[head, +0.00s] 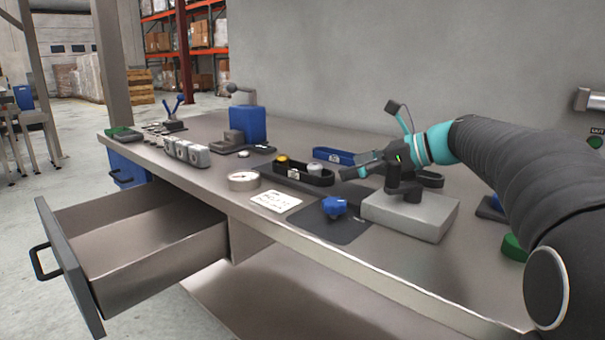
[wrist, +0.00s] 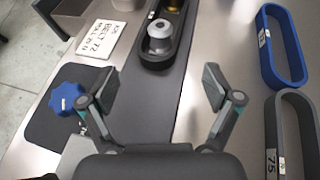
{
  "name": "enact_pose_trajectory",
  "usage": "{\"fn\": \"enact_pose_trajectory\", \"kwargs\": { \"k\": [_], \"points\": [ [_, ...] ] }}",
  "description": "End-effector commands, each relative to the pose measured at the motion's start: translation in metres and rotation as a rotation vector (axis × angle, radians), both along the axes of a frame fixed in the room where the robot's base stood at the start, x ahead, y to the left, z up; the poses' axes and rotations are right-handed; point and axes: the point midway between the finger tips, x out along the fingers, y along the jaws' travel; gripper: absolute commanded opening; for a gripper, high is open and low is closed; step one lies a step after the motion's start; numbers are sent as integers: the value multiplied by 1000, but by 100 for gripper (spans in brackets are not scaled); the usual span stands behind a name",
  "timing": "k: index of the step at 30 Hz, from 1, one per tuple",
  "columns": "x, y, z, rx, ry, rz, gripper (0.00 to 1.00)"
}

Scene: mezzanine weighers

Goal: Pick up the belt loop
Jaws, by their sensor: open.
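Several loops lie on the steel bench. A black loop (head: 312,181) with a white label stands around a gold part and a silver knob; it shows at the top of the wrist view (wrist: 157,66). A blue loop (head: 333,154) lies behind it and appears at upper right in the wrist view (wrist: 269,62). A dark grey loop (wrist: 310,130) with a "75" label lies at right in the wrist view; in the head view (head: 432,180) my arm partly hides it. My gripper (head: 356,166) is open and empty; its fingers (wrist: 158,86) are apart, between the black and grey loops.
A blue star knob (head: 334,206) sits on a dark mat (head: 345,232). A grey block (head: 410,218) is under my arm. An open drawer (head: 135,250) juts out at left.

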Motion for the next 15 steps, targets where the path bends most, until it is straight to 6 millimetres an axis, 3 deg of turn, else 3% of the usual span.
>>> {"fn": "enact_pose_trajectory", "kwargs": {
  "k": [8, 15],
  "points": [
    [6, 17, -7, -1, 0, 2, 89],
    [16, 47, -18, -1, 1, 3, 89]
  ]
}}
